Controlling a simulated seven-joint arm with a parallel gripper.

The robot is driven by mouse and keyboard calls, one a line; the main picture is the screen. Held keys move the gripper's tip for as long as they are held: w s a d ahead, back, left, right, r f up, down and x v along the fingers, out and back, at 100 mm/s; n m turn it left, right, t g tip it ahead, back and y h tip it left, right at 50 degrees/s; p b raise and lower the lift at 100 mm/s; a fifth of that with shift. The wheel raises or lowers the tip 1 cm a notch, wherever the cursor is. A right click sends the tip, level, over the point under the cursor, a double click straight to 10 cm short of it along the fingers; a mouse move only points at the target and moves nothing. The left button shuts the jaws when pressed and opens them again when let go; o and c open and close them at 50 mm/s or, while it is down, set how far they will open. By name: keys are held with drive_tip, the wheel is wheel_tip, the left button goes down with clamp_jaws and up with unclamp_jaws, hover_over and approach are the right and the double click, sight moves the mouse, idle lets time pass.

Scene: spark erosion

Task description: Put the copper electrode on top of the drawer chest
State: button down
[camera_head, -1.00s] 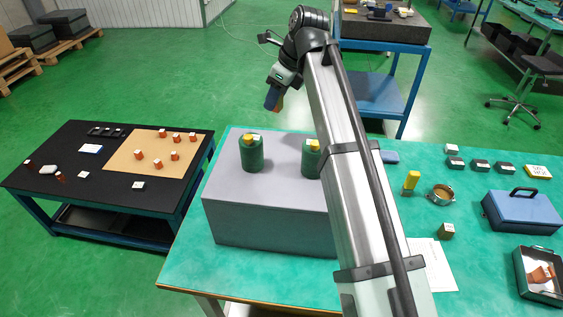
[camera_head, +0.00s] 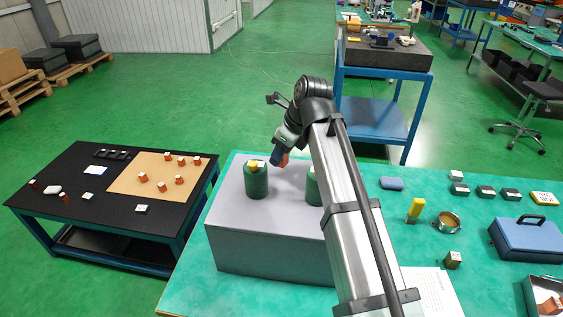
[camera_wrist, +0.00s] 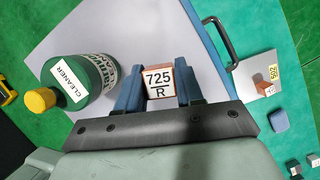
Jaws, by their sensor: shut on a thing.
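The copper electrode is a small orange-brown block with a white label reading "725 R" (camera_wrist: 159,80). It also shows as an orange patch in the head view (camera_head: 285,160). My gripper (camera_wrist: 157,90) is shut on it, with a blue finger on each side. In the head view my gripper (camera_head: 280,160) points down near the far part of the drawer chest top. The drawer chest is a grey box (camera_head: 270,240) on the green table, and its pale top (camera_wrist: 135,35) lies below the electrode in the wrist view. I cannot tell the remaining height exactly.
A green cleaner bottle (camera_head: 256,182) with a yellow cap stands on the chest, close beside my gripper; it shows in the wrist view (camera_wrist: 95,75). A second green bottle (camera_head: 313,187) is partly hidden by my arm. The chest top's front left is clear.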

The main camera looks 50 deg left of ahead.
sight(282, 162)
drive_tip(key=shift+f, duration=1.5)
drive_tip(key=c, duration=0.7)
unclamp_jaws()
drive_tip(key=shift+f, duration=0.1)
drive_tip(key=v, duration=1.2)
drive_tip(key=shift+d, duration=0.1)
